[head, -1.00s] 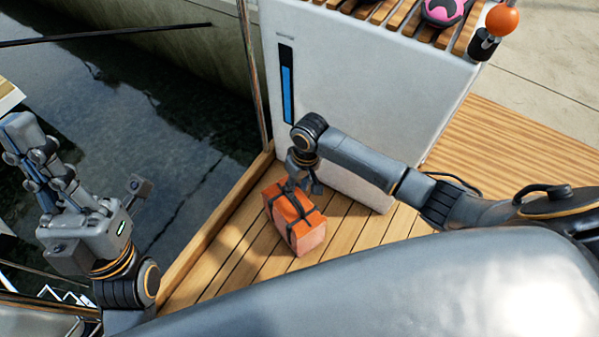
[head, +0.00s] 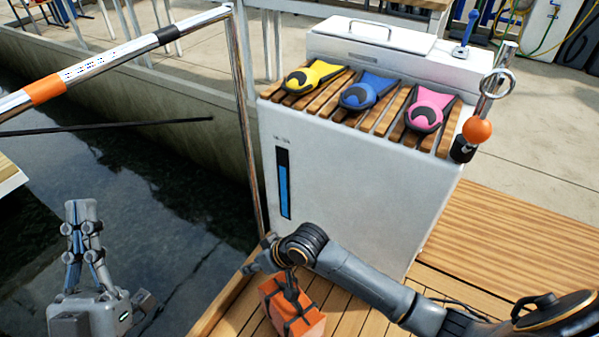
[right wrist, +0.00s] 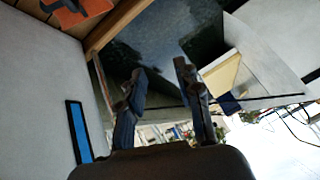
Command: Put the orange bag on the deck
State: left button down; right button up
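The orange bag (head: 295,308) with dark straps sits on the wooden deck (head: 240,312), at the foot of the white cockpit cabinet. Its upper part is partly covered by my right wrist. The bag also shows at the upper left of the right wrist view (right wrist: 85,8). My right gripper (head: 256,262) is just above and left of the bag, apart from it. In the right wrist view its fingers (right wrist: 160,72) stand apart with nothing between them. My left gripper (head: 82,208) is over the water at the left, empty, its fingers together.
The white cabinet (head: 345,190) bears a slatted top with yellow (head: 315,74), blue (head: 367,90) and pink (head: 430,107) items. A metal rail post (head: 247,130) stands at the deck edge, with dark water beyond. Planked deck to the right (head: 510,240) is clear.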

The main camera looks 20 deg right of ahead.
jog(key=w+a+r+t+y, duration=0.25)
jog(key=r+t, duration=0.35)
jog(key=r, duration=0.5)
jog(key=s+d+r+t, duration=0.3)
jog(key=s+r+t, duration=0.1)
jog(key=r, duration=0.5)
jog(key=s+d+r+t, duration=0.3)
jog(key=r+t, duration=0.3)
jog(key=r, duration=0.4)
jog(key=s+d+r+m+t, duration=0.1)
jog(key=s+d+r+t, duration=0.3)
jog(key=r, duration=0.6)
jog(key=shift+s+t+h, duration=0.4)
jog(key=shift+s+h, duration=0.05)
jog(key=shift+s, duration=0.65)
